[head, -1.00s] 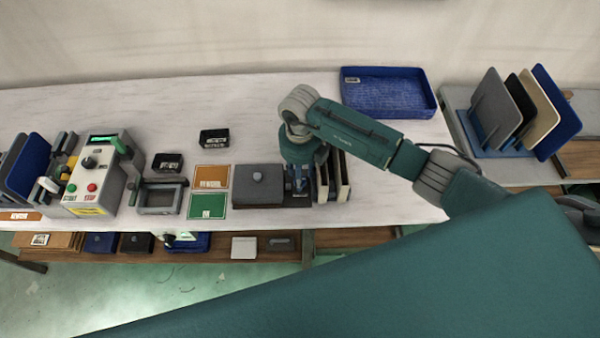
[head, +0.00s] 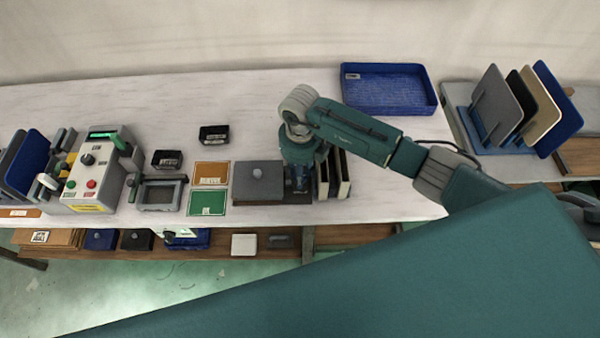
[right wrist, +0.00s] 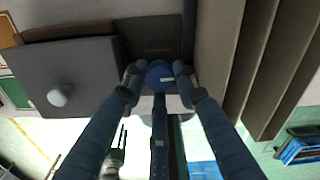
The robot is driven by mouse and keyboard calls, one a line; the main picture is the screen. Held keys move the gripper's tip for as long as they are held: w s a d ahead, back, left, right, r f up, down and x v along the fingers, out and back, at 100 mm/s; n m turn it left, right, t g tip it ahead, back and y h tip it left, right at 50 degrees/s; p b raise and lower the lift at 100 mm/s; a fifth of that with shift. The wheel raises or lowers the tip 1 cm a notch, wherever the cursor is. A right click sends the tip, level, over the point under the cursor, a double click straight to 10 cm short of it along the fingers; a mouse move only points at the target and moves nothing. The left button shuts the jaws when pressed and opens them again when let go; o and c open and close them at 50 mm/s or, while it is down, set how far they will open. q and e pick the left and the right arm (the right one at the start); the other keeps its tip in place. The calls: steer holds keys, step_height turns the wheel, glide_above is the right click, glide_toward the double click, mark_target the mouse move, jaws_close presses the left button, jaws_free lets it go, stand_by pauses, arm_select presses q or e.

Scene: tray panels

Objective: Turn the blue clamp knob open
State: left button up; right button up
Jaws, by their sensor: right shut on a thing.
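The blue clamp knob (right wrist: 159,75) shows in the right wrist view, between my two fingertips, on a dark block. In the head view my right gripper (head: 298,180) points down at the right side of the grey panel with a round knob (head: 259,183). The blue knob is hidden there behind my wrist and fingers. My left gripper is not in view.
Upright panels (head: 335,178) stand close to the right of my gripper. A blue tray (head: 389,110) lies at the back, and a rack of panels (head: 512,112) stands at the right. A control box (head: 97,180) is at the left.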

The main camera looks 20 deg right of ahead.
steer(key=shift+w+f+n+b, duration=0.1)
steer(key=shift+f+n+b, duration=0.1)
steer(key=shift+n+b, duration=0.45)
steer(key=n+b, duration=1.2)
steer(key=b, duration=0.3)
steer(key=shift+r+n+b, duration=0.15)
steer(key=shift+n+b, duration=0.9)
steer(key=shift+b, duration=0.15)
steer(key=shift+r, duration=0.1)
steer(key=shift+n, duration=0.3)
steer(key=o, duration=0.9)
steer(key=shift+c, duration=0.2)
